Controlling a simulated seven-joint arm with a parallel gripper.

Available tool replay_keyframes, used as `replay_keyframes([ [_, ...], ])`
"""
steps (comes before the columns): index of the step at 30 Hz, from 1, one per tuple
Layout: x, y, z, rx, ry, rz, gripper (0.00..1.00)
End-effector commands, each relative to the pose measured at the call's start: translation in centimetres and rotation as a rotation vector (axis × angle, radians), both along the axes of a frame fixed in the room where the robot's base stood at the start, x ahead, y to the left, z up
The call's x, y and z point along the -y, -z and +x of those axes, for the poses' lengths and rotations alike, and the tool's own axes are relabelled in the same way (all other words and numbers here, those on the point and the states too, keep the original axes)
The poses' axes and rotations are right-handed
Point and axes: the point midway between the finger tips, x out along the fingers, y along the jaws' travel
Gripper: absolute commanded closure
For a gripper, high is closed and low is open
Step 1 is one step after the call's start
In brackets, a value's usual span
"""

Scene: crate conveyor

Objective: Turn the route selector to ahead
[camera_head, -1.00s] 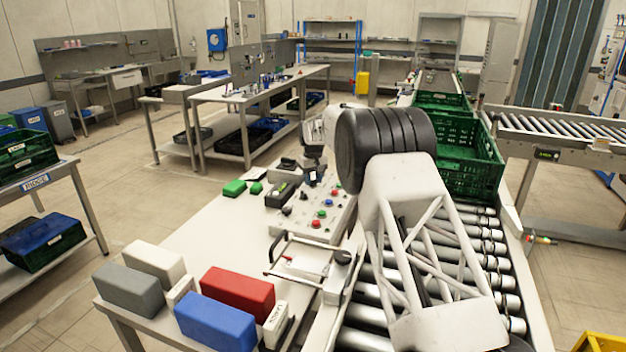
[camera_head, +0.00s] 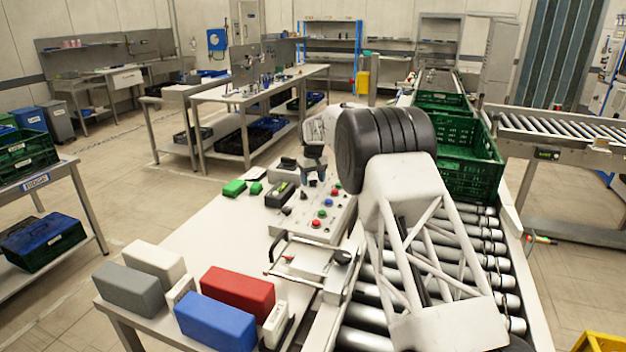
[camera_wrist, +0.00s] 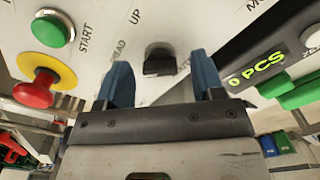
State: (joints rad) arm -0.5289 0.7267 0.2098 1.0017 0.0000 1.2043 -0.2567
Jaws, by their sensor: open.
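The route selector is a black knob (camera_wrist: 158,62) on the light control panel, with the lettering UP and part of AHEAD beside it in the wrist view. I cannot tell exactly where it points. My gripper (camera_wrist: 162,72) is open. Its two blue fingers stand on either side of the knob in the picture, with a visible gap to each. I cannot tell how far the tips are above the panel. In the head view my gripper (camera_head: 315,171) is over the far part of the control panel (camera_head: 343,222).
A green START button (camera_wrist: 50,30), a red mushroom button (camera_wrist: 36,90) on yellow and a counter display (camera_wrist: 258,70) are close by. A metal handle frame (camera_head: 285,258), red block (camera_head: 238,290) and blue block (camera_head: 215,322) sit nearer. Rollers and a green crate (camera_head: 482,170) are at right.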

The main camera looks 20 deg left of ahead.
Motion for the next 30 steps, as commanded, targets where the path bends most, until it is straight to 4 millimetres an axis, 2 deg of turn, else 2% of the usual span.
replay_keyframes([
  [8, 0.0, -1.7, 0.0, 0.002, 0.0, 0.001, 0.38],
  [21, 0.0, -6.8, 0.0, 0.001, 0.0, 0.001, 0.38],
  [30, 0.0, -7.8, 0.0, -0.001, 0.0, -0.001, 0.38],
])
